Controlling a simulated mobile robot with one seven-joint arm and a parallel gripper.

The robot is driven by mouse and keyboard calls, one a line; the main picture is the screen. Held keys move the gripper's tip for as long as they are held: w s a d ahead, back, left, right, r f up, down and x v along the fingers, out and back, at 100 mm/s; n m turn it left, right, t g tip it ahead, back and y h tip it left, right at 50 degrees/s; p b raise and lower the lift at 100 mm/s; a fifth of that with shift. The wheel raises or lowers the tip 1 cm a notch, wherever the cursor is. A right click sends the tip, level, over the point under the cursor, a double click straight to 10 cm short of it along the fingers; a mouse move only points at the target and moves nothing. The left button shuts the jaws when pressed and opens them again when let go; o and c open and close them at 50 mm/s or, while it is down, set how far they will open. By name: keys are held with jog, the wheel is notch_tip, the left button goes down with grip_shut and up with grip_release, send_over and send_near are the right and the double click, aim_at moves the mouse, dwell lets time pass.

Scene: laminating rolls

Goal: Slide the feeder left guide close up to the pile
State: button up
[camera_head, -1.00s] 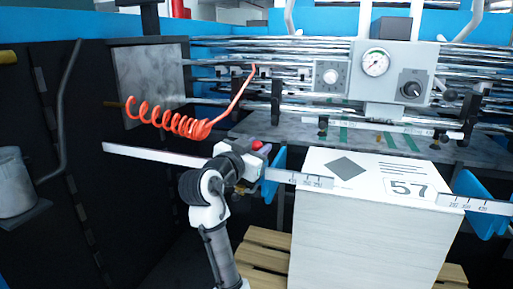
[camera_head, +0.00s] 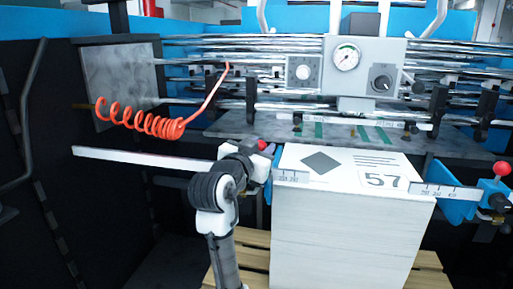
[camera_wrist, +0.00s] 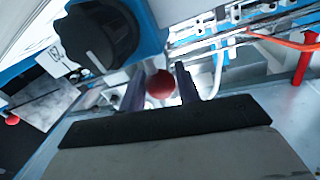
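The feeder left guide (camera_head: 268,183) is a blue plate on the white ruled bar, in the head view. It stands right at the left side of the pile (camera_head: 335,235), a tall white stack marked 57. I see no clear gap between them, but cannot tell whether they touch. My gripper (camera_head: 254,150) is at the guide's red knob (camera_head: 262,145), left of the pile. In the wrist view, the red knob (camera_wrist: 160,85) sits between the two dark fingers of my gripper (camera_wrist: 161,84), which look closed on it. The guide's lower part is partly hidden by my arm.
The white bar (camera_head: 140,157) runs left of my gripper. The right guide (camera_head: 455,205), with its own red knob (camera_head: 501,168), stands right of the pile. An orange coiled hose (camera_head: 150,122) hangs at the upper left. The pile rests on a wooden pallet (camera_head: 425,272).

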jog(key=o, duration=0.3)
jog(key=b+v, duration=0.3)
jog(key=v, duration=1.1)
jog(key=shift+b, duration=0.35)
jog(key=shift+w+r, duration=0.1)
